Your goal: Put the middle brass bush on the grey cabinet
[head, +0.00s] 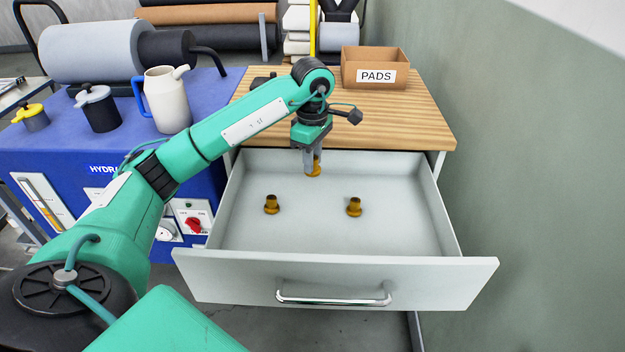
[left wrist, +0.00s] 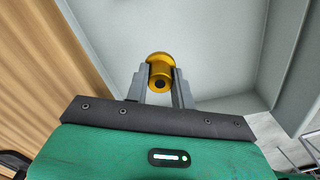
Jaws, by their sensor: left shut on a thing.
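My left gripper (head: 312,160) is shut on a brass bush (head: 315,171), over the back part of the open drawer (head: 300,232). In the left wrist view the held bush (left wrist: 159,72) sits between the two grey fingers, its wide flange away from the camera. Two more brass bushes stand upright on the drawer floor, a left one (head: 271,205) and a right one (head: 354,207); sideways, the held bush lies between them. The drawer belongs to a pale grey unit with a wooden top (head: 420,125). My right gripper is out of view.
A cardboard box marked PADS (head: 375,70) stands on the wooden top, with bare wood in front. A blue cabinet (head: 120,150) on the left carries a white jug (head: 167,100) and pots. A green wall (head: 540,180) rises close on the right.

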